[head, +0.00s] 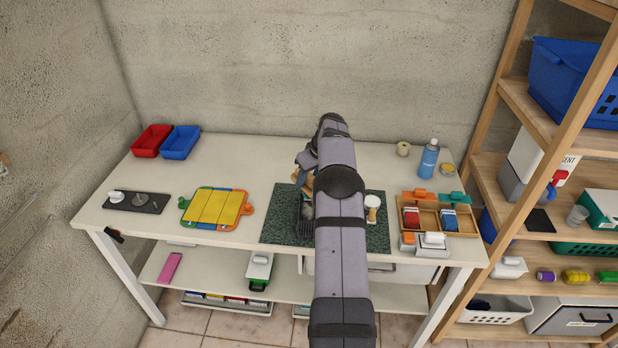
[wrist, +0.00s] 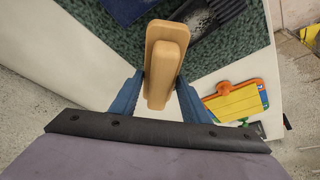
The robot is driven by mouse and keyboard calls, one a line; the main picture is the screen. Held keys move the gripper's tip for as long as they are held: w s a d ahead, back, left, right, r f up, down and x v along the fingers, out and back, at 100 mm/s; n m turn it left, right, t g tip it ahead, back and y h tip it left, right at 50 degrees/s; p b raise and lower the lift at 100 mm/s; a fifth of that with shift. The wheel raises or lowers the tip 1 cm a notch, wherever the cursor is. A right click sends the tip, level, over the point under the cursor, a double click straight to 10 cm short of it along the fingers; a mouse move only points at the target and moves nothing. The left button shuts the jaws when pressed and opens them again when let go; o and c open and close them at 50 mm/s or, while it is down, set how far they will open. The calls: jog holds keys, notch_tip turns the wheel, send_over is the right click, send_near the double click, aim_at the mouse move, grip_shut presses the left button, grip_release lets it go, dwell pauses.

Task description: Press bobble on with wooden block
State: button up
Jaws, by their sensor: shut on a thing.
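My gripper (wrist: 158,92) is shut on a light wooden block (wrist: 166,55), with one blue finger on each side of it. In the head view the gripper and a bit of the wooden block (head: 296,177) show left of my arm, over the dark green mat (head: 277,222). A grey speckled roundish thing (wrist: 199,22), possibly the bobble, lies against a dark ribbed thing (wrist: 236,12). The same grey thing (head: 307,211) shows beside my arm in the head view. My arm hides part of the mat. I cannot tell how far the block is above it.
A white round-topped thing (head: 372,202) stands on the mat right of my arm. A yellow board (head: 214,207) and a black tray (head: 134,203) lie to the left. A compartmented wooden tray (head: 430,218) and a blue spray can (head: 428,160) are right. The table's back middle is clear.

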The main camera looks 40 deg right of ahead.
jog(key=shift+r+p, duration=2.15)
jog(key=shift+r, duration=1.4)
jog(key=shift+w+f, duration=0.1)
